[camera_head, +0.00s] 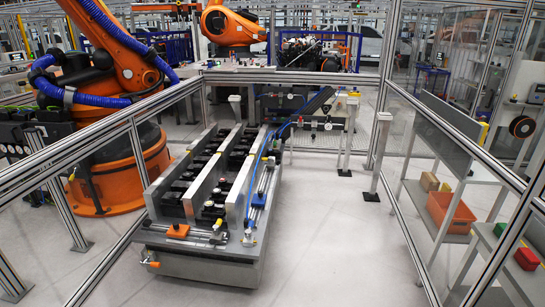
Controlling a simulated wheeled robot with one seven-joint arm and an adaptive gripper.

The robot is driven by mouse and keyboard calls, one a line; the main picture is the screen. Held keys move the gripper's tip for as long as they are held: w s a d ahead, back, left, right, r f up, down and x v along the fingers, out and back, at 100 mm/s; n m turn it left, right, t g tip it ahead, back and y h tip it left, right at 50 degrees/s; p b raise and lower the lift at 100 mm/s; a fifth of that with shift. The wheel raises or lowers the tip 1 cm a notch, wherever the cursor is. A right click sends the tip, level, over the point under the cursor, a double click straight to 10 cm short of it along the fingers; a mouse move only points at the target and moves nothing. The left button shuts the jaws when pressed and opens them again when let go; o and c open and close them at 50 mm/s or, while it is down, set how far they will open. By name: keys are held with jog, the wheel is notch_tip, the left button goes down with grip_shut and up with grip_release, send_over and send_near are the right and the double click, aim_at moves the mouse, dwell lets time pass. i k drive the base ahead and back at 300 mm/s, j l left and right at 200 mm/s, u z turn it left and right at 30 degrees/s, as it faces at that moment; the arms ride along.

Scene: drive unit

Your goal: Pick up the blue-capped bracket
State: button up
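A small blue piece (258,200) sits on the right side of the long metal fixture (200,268), near its front half. It may be the cap of the blue-capped bracket, but it is too small to tell the bracket's shape. My gripper is not in view, so its place relative to the blue piece does not show.
An orange block (178,231) lies on the fixture's front left. A large orange industrial arm (120,70) stands behind left. Metal-framed fencing runs along both sides. Right shelves hold an orange bin (451,212) and a red box (527,259). Floor (335,245) right of the fixture is clear.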

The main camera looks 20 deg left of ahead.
aim_at(270, 152)
jog(key=u, duration=0.35)
jog(key=i+j+z, duration=0.1)
jog(key=i, duration=1.65)
jog(key=i+l, duration=0.1)
jog(key=i, duration=2)
jog(key=i+u, duration=0.2)
jog(key=i, duration=0.85)
jog(key=i+l+u, duration=0.15)
jog(key=i, duration=0.9)
jog(key=i+u, duration=0.5)
jog(key=i, duration=0.25)
